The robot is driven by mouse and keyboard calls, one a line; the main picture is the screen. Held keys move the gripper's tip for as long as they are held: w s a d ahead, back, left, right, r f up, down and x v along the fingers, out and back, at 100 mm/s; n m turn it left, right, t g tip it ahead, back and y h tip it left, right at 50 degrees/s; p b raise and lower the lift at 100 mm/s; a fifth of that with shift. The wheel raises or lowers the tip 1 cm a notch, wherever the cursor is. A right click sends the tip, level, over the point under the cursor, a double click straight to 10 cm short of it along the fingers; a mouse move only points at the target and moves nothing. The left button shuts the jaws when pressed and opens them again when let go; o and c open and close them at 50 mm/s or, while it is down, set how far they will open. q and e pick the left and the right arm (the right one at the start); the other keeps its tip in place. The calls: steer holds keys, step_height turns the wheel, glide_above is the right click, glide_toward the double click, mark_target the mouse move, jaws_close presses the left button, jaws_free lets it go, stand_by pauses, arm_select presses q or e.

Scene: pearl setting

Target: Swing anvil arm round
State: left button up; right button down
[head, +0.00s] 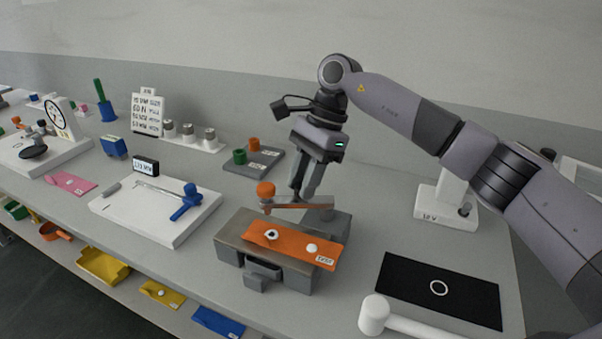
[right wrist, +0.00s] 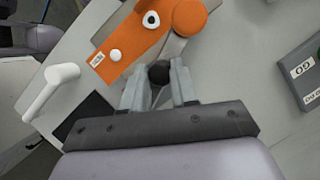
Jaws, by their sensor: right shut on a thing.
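The anvil arm (head: 312,202) is a flat brownish bar with an orange cap (head: 265,190) at its left end. It lies above a grey block with a brown top (head: 236,226). In the right wrist view the orange cap (right wrist: 187,17) is at the top, and the bar runs down to a dark round knob (right wrist: 159,72). My right gripper (head: 303,194) points down at the bar. In the right wrist view its fingers (right wrist: 159,84) are shut on the knob from both sides. My left gripper is not in view.
An orange labelled strip (head: 300,246) with a ringed hole and a white dot lies on the block. A black mat (head: 420,285) and a white cylindrical handle (head: 375,314) are to the right. A white tray with a blue tool (head: 187,201) stands left. Green and orange pegs stand behind.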

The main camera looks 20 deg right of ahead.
steer(key=n, duration=0.2)
steer(key=s+n+g, duration=0.1)
steer(key=shift+a+r, duration=0.1)
steer(key=shift+a, duration=0.15)
steer(key=shift+s+n+h, duration=0.35)
steer(key=shift+n+h, duration=0.05)
steer(key=shift+n, duration=0.5)
steer(key=shift+s+g, duration=0.1)
steer(key=shift+g, duration=0.3)
steer(key=c, duration=0.9)
jaws_free()
steer(key=shift+o, duration=0.2)
steer(key=v, duration=0.7)
steer(key=shift+r, duration=0.2)
